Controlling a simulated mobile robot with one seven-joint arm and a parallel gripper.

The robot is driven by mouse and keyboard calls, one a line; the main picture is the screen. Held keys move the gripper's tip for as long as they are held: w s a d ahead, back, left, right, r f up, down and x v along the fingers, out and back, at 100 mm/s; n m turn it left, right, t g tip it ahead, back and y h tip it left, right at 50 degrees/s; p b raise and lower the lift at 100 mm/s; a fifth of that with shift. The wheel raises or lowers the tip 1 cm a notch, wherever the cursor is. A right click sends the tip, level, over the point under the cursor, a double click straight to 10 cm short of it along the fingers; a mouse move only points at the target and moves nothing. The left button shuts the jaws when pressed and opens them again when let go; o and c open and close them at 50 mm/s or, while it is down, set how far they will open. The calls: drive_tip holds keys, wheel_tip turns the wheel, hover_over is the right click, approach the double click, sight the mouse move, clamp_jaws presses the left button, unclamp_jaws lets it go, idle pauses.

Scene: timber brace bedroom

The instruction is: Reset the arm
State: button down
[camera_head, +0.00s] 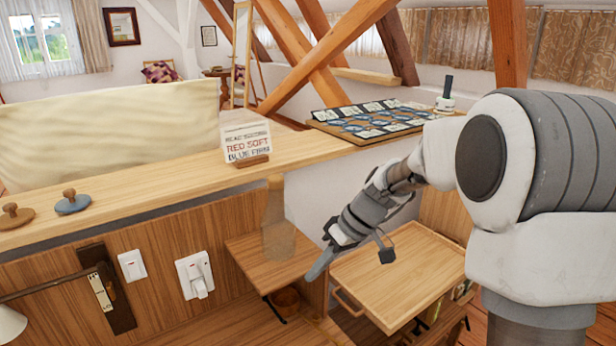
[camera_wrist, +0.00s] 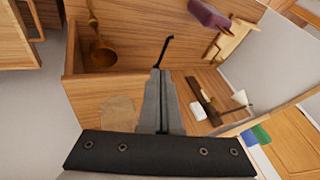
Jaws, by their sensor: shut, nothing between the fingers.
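My gripper (camera_head: 316,270) hangs at the end of my arm, which reaches in from the right in the head view. It points down and left, between a small wooden shelf (camera_head: 262,262) and a wooden tray table (camera_head: 405,262). In the wrist view my gripper's (camera_wrist: 160,76) fingers are together with nothing between them. A translucent brownish bottle (camera_head: 278,222) stands upright on the small shelf, left of my gripper and apart from it.
A long wooden ledge (camera_head: 330,150) runs behind my gripper. It bears a lettered card (camera_head: 246,142), two knobbed discs, brown (camera_head: 15,215) and blue (camera_head: 72,202), and a board of cards (camera_head: 372,120). Switches (camera_head: 195,275) and a lamp arm (camera_head: 50,290) are on the panel at left.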

drive_tip(key=s+d+r+m+t+h+p, duration=0.2)
drive_tip(key=s+d+r, duration=0.4)
drive_tip(key=s+r, duration=0.4)
drive_tip(key=s+d+r+m+t+h+p, duration=0.3)
drive_tip(key=s+r, duration=0.6)
drive_tip(key=s, duration=0.4)
drive_tip(key=d+m+h+p, duration=0.1)
drive_tip(key=d+m+p, duration=0.1)
drive_tip(key=m+p, duration=0.1)
drive_tip(key=shift+s+d+r+m+p, duration=0.15)
drive_tip(key=shift+d+r+m+p, duration=0.2)
drive_tip(key=shift+p, duration=0.15)
drive_tip(key=shift+a, duration=0.1)
